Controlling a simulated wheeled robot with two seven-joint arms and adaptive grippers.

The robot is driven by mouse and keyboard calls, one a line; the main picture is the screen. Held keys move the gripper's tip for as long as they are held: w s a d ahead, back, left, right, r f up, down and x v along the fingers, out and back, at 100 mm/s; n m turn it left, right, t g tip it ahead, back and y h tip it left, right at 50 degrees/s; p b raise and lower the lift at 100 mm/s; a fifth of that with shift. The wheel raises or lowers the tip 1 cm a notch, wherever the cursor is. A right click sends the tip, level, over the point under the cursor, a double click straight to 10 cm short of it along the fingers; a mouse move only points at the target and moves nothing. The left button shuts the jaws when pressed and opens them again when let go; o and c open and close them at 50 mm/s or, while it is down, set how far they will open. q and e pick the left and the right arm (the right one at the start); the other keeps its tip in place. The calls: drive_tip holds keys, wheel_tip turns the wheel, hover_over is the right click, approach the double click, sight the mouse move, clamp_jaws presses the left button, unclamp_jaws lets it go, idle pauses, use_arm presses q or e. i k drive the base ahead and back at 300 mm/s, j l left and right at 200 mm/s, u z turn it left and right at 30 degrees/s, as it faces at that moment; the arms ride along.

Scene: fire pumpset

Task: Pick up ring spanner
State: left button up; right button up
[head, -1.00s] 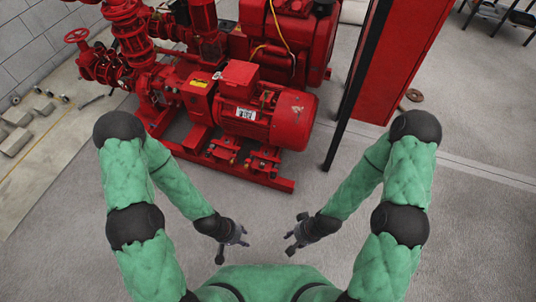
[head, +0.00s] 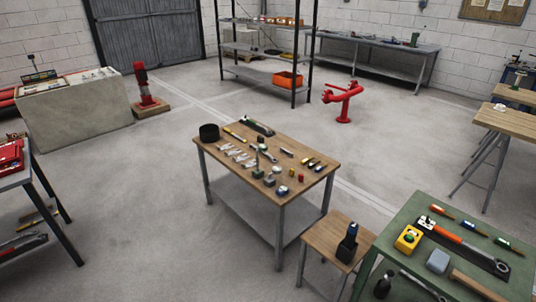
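No tool can be told for certain as the ring spanner from this distance. Several small silver tools (head: 238,155), perhaps spanners, lie on the left part of the wooden-topped table (head: 225,137) in the middle of the room. Neither of my grippers is in view.
A small wooden stool (head: 322,236) with a dark item on it stands between the two tables. A red pipe fitting (head: 343,100) stands on the floor behind. Shelves (head: 262,62) and a grey bench (head: 380,50) line the back. Open floor lies left of the middle table.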

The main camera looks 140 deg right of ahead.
sight(251, 145)
drive_tip(key=z, duration=4.7)
drive_tip(key=i+j+z, duration=0.15)
drive_tip(key=z, duration=0.3)
drive_tip(key=i+j+z, duration=0.15)
drive_tip(key=z, duration=0.25)
drive_tip(key=j+z, duration=0.25)
drive_tip(key=z, duration=0.2)
drive_tip(key=i+j, duration=0.05)
